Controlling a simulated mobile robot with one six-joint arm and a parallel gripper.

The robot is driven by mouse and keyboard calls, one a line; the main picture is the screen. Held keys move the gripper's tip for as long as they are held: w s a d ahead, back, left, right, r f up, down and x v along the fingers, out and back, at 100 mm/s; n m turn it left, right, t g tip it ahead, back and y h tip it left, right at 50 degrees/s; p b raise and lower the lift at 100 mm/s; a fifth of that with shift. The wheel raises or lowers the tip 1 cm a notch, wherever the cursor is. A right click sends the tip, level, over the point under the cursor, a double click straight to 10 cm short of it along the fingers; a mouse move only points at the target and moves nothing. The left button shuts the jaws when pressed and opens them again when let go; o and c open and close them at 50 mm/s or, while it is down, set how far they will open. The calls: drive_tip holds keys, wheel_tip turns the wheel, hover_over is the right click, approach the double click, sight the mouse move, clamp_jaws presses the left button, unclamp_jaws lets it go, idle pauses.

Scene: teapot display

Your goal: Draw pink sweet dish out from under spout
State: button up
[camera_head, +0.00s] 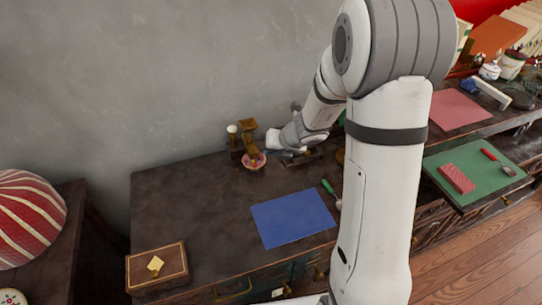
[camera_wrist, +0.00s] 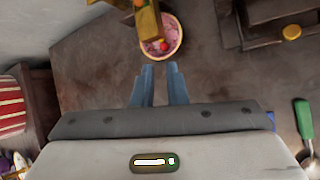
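The pink sweet dish (camera_head: 254,162) is a small round bowl on the dark desk near the back wall. It also shows in the wrist view (camera_wrist: 174,47), with pink contents and a red bit inside. A brown and gold spout-like piece (camera_wrist: 149,22) hangs over the dish's left part and hides some of it. My gripper (camera_wrist: 159,68) has two bluish fingers parted with an empty gap. In the wrist view the fingertips lie just below the dish's near rim, apparently apart from it. In the head view the fingertips are hard to make out.
A blue mat (camera_head: 292,217) lies in front on the desk. A green-handled tool (camera_wrist: 302,118) lies to the right. A dark block-like stand with a yellow knob (camera_wrist: 291,33) is right of the dish. A brown box (camera_head: 157,268) sits at the left corner. The desk left of the dish is clear.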

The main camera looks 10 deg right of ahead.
sight(266, 169)
drive_tip(key=f+m, duration=0.1)
drive_tip(key=w+f+m, duration=0.1)
drive_tip(key=d+f+m, duration=0.1)
drive_tip(key=f+m, duration=0.1)
drive_tip(key=shift+w, duration=0.2)
drive_tip(key=b+x, duration=0.3)
drive_tip(key=x, duration=0.4)
drive_tip(key=shift+w+f, duration=0.2)
drive_tip(key=shift+f, duration=0.1)
clamp_jaws()
